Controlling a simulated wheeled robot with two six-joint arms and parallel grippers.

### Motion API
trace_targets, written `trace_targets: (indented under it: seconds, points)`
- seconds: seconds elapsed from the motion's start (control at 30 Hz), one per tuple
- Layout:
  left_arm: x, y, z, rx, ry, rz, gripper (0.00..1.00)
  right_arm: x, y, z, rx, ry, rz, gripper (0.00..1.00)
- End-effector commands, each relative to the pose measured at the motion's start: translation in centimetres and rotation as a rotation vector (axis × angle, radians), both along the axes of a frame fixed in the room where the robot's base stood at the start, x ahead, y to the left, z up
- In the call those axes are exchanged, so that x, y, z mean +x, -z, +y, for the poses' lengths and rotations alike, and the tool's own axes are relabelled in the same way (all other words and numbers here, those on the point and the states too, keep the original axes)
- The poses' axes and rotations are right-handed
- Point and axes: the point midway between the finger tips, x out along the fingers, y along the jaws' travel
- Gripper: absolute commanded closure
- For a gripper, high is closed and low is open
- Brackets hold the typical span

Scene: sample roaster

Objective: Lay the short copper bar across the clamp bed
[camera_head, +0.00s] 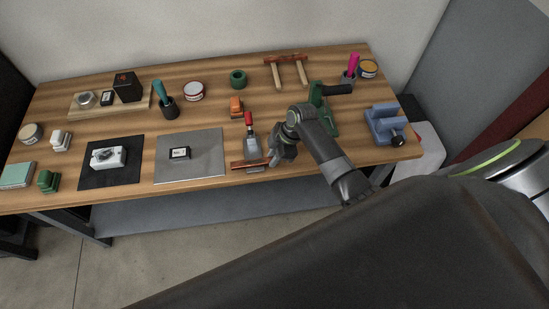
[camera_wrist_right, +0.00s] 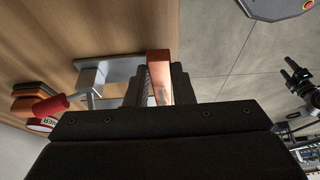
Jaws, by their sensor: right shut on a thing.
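The short copper bar (camera_head: 250,163) is at the front edge of the wooden bench, just in front of the grey clamp (camera_head: 253,146) with its red handle (camera_head: 249,118). My right gripper (camera_head: 279,157) is beside the clamp, at the right end of the bar. In the right wrist view the bar (camera_wrist_right: 158,64) sits between the shut fingers of my right gripper (camera_wrist_right: 158,92). The grey clamp (camera_wrist_right: 97,76) runs up close to the bar's side there. I cannot tell whether the bar rests on the clamp bed or hovers just above it. My left gripper is out of view.
A green press (camera_head: 320,105) stands behind my right arm, and a blue vise (camera_head: 384,124) to its right. A grey mat (camera_head: 211,140) with a small dark box lies left of the clamp. An orange block (camera_head: 236,106) is behind the clamp.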

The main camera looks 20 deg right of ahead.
Motion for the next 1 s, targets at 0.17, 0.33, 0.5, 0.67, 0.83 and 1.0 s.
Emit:
trace_targets:
  seconds: [0.17, 0.33, 0.5, 0.67, 0.83, 1.0]
  points:
    - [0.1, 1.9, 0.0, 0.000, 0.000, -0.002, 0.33, 0.9, 1.8, -0.2, 0.000, -0.001, -0.003, 1.00]
    - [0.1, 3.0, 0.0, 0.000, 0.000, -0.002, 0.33, 2.1, 2.5, -0.5, 0.001, -0.002, -0.004, 1.00]
    - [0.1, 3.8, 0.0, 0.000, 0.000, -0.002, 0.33, 3.3, 2.7, -0.9, 0.001, -0.001, -0.003, 1.00]
    - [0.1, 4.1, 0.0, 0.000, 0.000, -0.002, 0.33, 3.9, 2.8, -1.1, 0.001, -0.001, -0.003, 1.00]
    - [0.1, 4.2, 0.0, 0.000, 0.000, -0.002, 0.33, 4.1, 2.8, -1.1, 0.001, -0.001, -0.003, 1.00]
    - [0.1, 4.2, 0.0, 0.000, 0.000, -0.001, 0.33, 4.1, 2.7, -1.1, 0.001, -0.001, -0.003, 1.00]
